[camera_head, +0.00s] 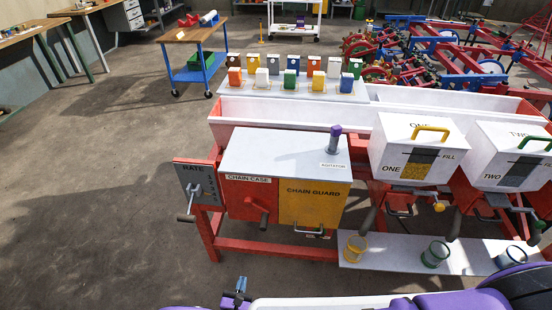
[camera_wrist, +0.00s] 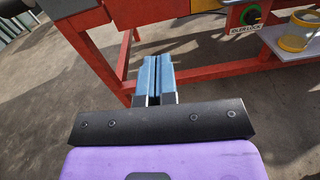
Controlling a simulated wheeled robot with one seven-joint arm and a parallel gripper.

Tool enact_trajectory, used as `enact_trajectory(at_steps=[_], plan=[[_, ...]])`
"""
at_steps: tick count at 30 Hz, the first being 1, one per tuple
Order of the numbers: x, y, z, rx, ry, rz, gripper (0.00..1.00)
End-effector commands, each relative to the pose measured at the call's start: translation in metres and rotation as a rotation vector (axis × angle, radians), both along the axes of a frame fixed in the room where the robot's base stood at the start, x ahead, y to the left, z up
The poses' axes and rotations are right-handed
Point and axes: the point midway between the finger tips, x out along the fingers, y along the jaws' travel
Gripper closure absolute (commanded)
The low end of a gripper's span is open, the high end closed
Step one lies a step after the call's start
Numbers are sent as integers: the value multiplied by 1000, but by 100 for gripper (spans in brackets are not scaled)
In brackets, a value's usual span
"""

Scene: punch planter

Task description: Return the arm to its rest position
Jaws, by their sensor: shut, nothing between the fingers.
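My gripper (camera_head: 236,290) shows at the bottom of the head view, in front of the planter's red frame (camera_head: 270,248) and apart from it. In the wrist view my gripper (camera_wrist: 154,68) has its two blue fingers side by side, shut, with nothing held between them. The red frame (camera_wrist: 205,74) stands beyond the fingertips in that view. My purple arm runs along the bottom edge of the head view, partly cut off.
The planter carries a chain case (camera_head: 275,150), a yellow chain guard (camera_head: 313,203), a rate panel (camera_head: 197,183) and two white hoppers (camera_head: 415,145). Cups, including a yellow one (camera_head: 355,249), stand on a low pale board (camera_head: 400,257). Open floor (camera_head: 95,210) lies left.

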Motion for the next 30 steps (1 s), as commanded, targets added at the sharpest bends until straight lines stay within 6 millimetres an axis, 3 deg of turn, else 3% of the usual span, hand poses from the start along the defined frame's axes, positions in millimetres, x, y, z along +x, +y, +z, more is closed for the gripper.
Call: enact_trajectory(at_steps=[8, 14, 23, 30], plan=[[19, 7, 34, 59, 13, -103, 100], [41, 11, 73, 125, 28, -217, 100], [95, 2, 176, 307, 65, -501, 100], [134, -26, 263, 473, 92, -731, 100]])
